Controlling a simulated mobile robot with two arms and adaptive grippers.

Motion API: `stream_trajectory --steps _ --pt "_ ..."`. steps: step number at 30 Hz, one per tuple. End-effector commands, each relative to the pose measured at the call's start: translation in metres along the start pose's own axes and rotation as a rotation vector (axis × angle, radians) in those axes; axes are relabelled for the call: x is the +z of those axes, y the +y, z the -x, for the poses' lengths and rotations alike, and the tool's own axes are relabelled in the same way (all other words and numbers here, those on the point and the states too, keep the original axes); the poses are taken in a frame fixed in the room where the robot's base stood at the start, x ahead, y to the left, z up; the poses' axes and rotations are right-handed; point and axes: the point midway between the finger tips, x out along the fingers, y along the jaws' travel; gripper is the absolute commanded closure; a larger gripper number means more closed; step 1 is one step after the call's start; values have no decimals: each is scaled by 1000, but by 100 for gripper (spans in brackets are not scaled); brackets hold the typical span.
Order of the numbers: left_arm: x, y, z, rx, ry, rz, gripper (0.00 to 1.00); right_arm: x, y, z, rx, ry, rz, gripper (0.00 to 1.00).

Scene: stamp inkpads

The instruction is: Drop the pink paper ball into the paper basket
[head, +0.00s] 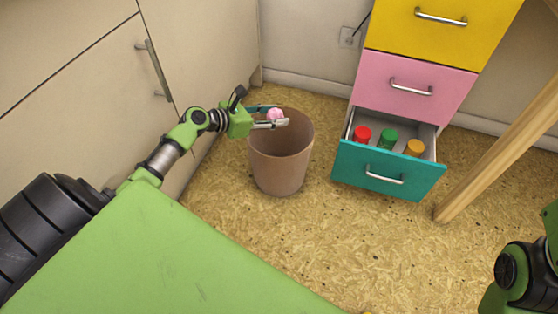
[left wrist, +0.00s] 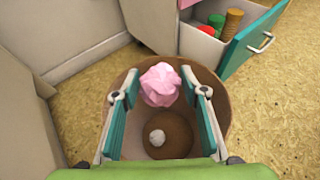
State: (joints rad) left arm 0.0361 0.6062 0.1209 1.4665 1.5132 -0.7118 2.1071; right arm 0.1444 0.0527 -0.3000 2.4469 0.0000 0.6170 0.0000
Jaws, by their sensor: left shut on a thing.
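The pink paper ball (head: 275,115) is held between the fingertips of my left gripper (head: 270,115), over the paper basket's opening. In the left wrist view the crumpled pink ball (left wrist: 160,84) sits between the two teal-backed fingers of the left gripper (left wrist: 160,90), with the basket's interior below it. The brown paper basket (head: 280,170) stands upright on the floor; its rim (left wrist: 222,105) shows around the fingers in the left wrist view. A white crumpled ball (left wrist: 157,137) lies on the basket's bottom. My right gripper is out of view.
Right of the basket, a drawer unit has an open teal drawer (head: 385,172) holding red, green and orange cylinders. Pale cabinets (head: 90,90) stand at the left. A wooden leg (head: 490,155) is at the right. The speckled floor in front is clear.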

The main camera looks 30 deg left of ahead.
Motion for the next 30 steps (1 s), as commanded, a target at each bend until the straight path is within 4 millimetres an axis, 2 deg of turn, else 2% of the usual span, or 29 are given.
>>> stream_trajectory --steps 7,9,10,22,26,30 --pt "0 0 0 0 0 0 67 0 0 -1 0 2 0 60" --pt "0 0 0 0 0 0 45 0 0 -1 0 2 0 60" --pt "0 0 0 0 0 0 41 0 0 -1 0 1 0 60" --pt "-1 0 4 0 1 0 41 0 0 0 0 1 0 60" --pt "-2 0 18 0 2 1 41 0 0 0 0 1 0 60" --pt "-2 0 45 1 3 -1 41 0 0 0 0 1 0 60"
